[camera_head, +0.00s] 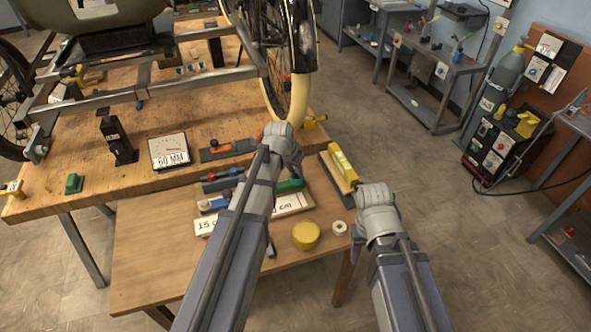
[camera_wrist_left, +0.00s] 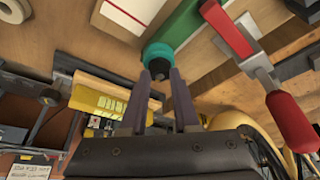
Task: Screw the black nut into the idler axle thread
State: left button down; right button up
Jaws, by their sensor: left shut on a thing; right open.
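My left gripper (camera_wrist_left: 162,84) shows in the left wrist view with its two dark fingers shut on a small black piece, which looks like the black nut (camera_wrist_left: 161,69). A teal round part (camera_wrist_left: 157,52) lies right behind the nut; I cannot tell whether they touch. In the head view my left gripper (camera_head: 281,136) is over the near edge of the wooden workbench, its fingertips hidden by the wrist. My right gripper (camera_head: 364,192) is open beside a yellow tool (camera_head: 343,168). The trike frame (camera_head: 190,84) stands on the workbench. I cannot make out the idler axle thread.
The lower table (camera_head: 145,255) holds a yellow round container (camera_head: 305,235), a white tape roll (camera_head: 338,227) and labelled boards. A gauge marked 60 MM (camera_head: 169,151) and a black stand (camera_head: 115,138) are on the workbench (camera_head: 60,185).

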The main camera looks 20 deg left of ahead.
pick_arm(q)
jog(key=shift+w+a+m+h, duration=0.15)
jog(key=shift+m+h, duration=0.25)
jog(key=shift+m, duration=0.7)
jog(key=c, duration=1.1)
grip_release()
jog(key=shift+m, duration=0.5)
jog(key=o, duration=0.5)
